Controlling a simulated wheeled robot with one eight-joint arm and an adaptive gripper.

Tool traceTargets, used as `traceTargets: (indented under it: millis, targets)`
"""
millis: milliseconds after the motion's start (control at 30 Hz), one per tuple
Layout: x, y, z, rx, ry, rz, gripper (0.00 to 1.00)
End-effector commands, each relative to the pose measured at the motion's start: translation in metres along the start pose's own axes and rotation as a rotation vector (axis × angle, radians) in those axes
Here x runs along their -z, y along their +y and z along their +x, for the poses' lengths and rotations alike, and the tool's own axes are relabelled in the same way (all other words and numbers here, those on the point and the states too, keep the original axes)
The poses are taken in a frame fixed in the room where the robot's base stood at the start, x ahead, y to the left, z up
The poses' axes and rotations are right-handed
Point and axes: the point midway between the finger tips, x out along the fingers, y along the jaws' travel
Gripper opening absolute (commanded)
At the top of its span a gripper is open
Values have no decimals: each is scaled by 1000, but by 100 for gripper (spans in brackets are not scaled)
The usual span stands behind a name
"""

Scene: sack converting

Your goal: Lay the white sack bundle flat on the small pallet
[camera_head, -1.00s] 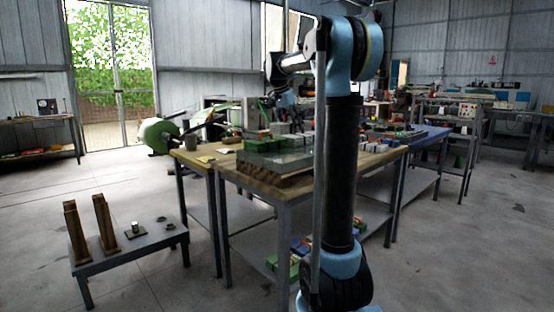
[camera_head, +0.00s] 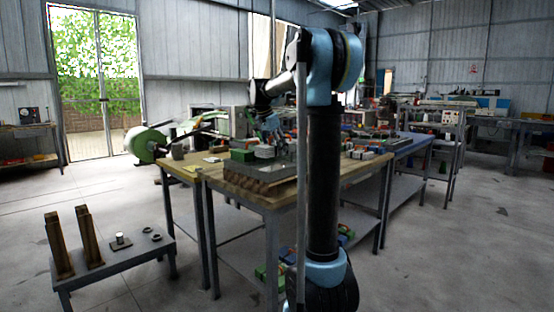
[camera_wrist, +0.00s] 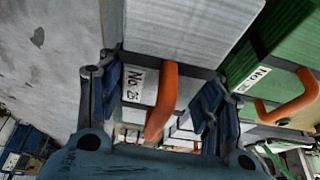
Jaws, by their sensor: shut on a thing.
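The white sack bundle (camera_wrist: 180,28) fills the upper middle of the wrist view, with a label reading about "No. 25" and an orange loop handle on its near end. My gripper (camera_wrist: 158,100) has its blue fingers on both sides of that end, shut on the bundle. In the head view my gripper (camera_head: 272,128) is small, above the white bundle (camera_head: 264,152) on the worktable. A low wooden slatted base with a grey top (camera_head: 258,183) lies under the bundles; I cannot tell if this is the small pallet.
A green bundle (camera_wrist: 285,50) with its own label and orange handle lies close to the right of the white one. More boxes and parts crowd the worktable (camera_head: 270,200) behind. A low grey stand (camera_head: 120,258) with two upright wooden posts is at front left. Floor is open around it.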

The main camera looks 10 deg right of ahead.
Motion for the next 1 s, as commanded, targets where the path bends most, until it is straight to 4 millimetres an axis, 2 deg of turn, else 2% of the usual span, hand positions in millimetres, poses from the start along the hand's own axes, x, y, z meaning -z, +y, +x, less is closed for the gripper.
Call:
traceTargets:
  millis: [367,700,733,800,1000]
  targets:
    - [-15,0,37,0,0,0,32]
    - [-16,0,40,0,0,0,32]
    - [-16,0,40,1,0,0,64]
    - [-16,0,40,0,0,0,80]
    - [-16,0,40,1,0,0,80]
